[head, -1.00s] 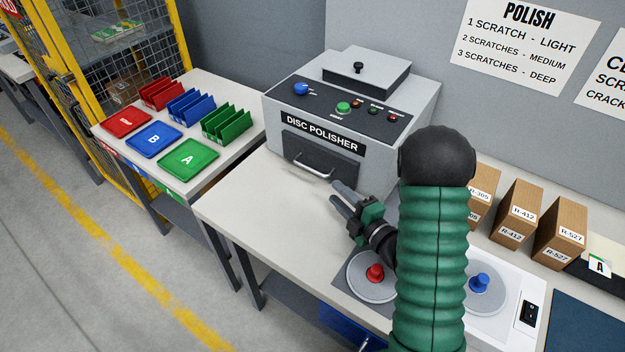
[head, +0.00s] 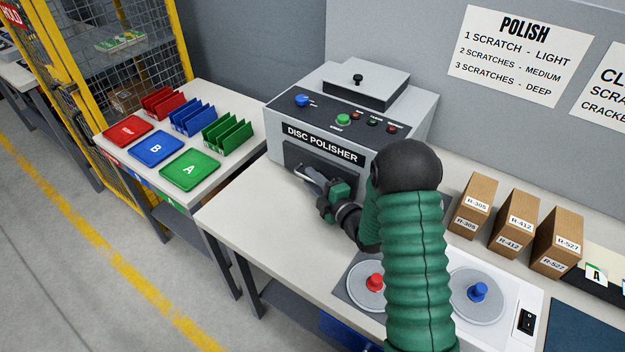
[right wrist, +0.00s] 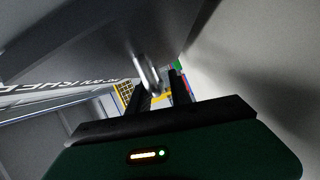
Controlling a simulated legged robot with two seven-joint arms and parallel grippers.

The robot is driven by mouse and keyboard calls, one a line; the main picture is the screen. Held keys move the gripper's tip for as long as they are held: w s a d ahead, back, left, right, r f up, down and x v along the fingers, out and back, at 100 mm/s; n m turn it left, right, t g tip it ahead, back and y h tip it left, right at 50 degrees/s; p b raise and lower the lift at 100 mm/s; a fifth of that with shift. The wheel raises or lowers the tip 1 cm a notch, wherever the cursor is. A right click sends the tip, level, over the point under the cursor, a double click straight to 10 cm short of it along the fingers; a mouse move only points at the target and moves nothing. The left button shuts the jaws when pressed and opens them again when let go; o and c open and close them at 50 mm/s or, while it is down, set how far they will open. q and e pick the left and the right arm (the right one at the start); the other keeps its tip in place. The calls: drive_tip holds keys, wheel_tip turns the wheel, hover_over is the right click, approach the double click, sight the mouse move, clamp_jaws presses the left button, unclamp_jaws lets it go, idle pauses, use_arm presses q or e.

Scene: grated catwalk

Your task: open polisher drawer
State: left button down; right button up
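The disc polisher (head: 275,150) is a grey box on the bench with a dark drawer front (head: 322,164) below its name label. The drawer looks closed. Its metal bar handle (right wrist: 150,75) shows in the right wrist view, close ahead and between my fingers. My right gripper (head: 314,183) is at the handle in the head view and covers most of it. In the right wrist view the fingers (right wrist: 160,90) are apart, with a gap beside the bar; I cannot tell whether either touches it. My left gripper is not in view.
Two round discs with a red knob (head: 375,282) and a blue knob (head: 477,291) sit at the bench's right. Cardboard boxes (head: 515,222) stand behind. A side table at left holds trays (head: 190,167) and racks. The bench left of my gripper is clear.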

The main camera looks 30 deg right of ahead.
clamp_jaws()
drive_tip(key=shift+s+f, duration=0.1)
drive_tip(key=shift+f, duration=0.05)
idle(1.0)
